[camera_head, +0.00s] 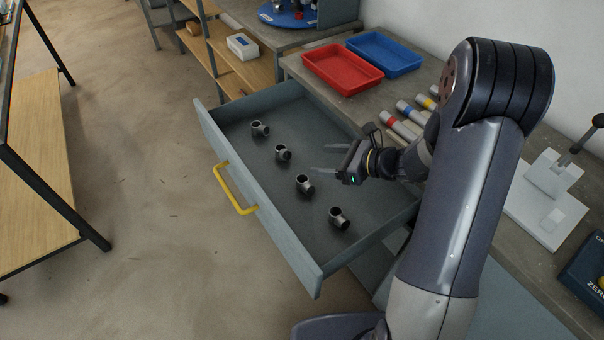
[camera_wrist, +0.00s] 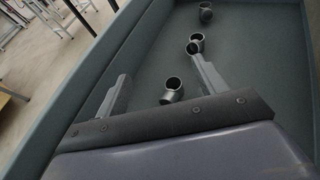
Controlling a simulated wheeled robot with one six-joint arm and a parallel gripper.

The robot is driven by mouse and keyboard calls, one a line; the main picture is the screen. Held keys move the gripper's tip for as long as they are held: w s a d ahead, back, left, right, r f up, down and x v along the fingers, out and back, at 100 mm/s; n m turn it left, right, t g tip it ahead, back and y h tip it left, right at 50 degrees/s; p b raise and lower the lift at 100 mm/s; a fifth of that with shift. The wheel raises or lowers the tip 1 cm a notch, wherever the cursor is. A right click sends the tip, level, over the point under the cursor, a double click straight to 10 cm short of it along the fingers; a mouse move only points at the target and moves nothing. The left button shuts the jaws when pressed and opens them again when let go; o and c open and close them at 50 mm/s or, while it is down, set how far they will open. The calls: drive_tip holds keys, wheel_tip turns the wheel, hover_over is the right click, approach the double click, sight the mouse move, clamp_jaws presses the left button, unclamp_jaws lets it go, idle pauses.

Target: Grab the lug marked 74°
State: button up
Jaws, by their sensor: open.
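Several small grey metal lugs, like short pipe tees, stand in a row on the floor of the open drawer (camera_head: 235,115). In the head view they are the far lug (camera_head: 260,129), the second lug (camera_head: 283,153), the third lug (camera_head: 304,185) and the near lug (camera_head: 340,218). No 74° mark is legible on any of them. My gripper (camera_head: 324,159) is open and empty above the drawer, right of the row. In the wrist view a lug (camera_wrist: 173,91) shows between and beyond the fingers (camera_wrist: 160,72), and two more lie farther off.
The drawer's walls surround the lugs, with a yellow handle (camera_head: 235,190) on its front. A red tray (camera_head: 342,69) and a blue tray (camera_head: 384,54) sit on the bench behind. Colour-banded cylinders (camera_head: 398,125) lie on the bench near my arm.

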drive_tip(key=f, duration=0.1)
drive_tip(key=b, duration=1)
approach(305, 181)
drive_tip(key=x, duration=0.3)
drive_tip(key=shift+w+a+f, duration=0.15)
drive_tip(key=shift+f, duration=0.4)
drive_tip(key=x, duration=0.7)
drive_tip(key=shift+w+a+r, duration=0.1)
drive_tip(key=shift+a+r, duration=0.2)
drive_tip(key=shift+r, duration=0.05)
drive_tip(key=shift+c, duration=0.2)
drive_tip(key=c, duration=1.2)
